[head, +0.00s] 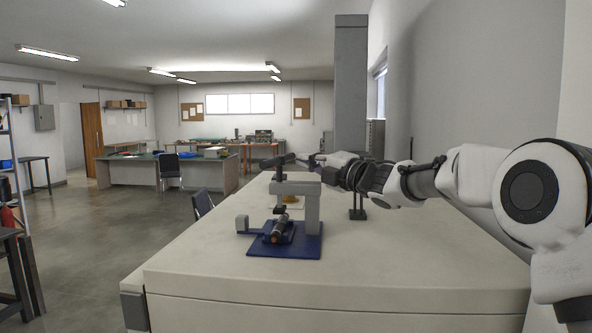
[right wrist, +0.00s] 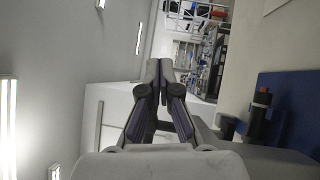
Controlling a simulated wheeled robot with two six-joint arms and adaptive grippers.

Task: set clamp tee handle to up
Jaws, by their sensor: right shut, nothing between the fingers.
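The clamp stands on a blue base plate (head: 285,252) on the pale bench. Its grey frame (head: 312,208) rises from the plate and carries a top arm (head: 292,188). A dark tee handle (head: 283,160) sits above that arm, its crossbar looking roughly level. A dark cable sample with an orange end (head: 278,232) lies in a holder below. My right gripper (head: 308,160) is at handle height, just right of the handle; contact cannot be told. In the right wrist view its fingers (right wrist: 160,68) are together and empty. My left gripper is out of view.
A small dark stand (head: 357,208) is on the bench (head: 420,255) right of the clamp, below my right arm. A yellow item (head: 292,199) shows behind the frame. The bench front is clear. A grey column (head: 350,85) rises behind.

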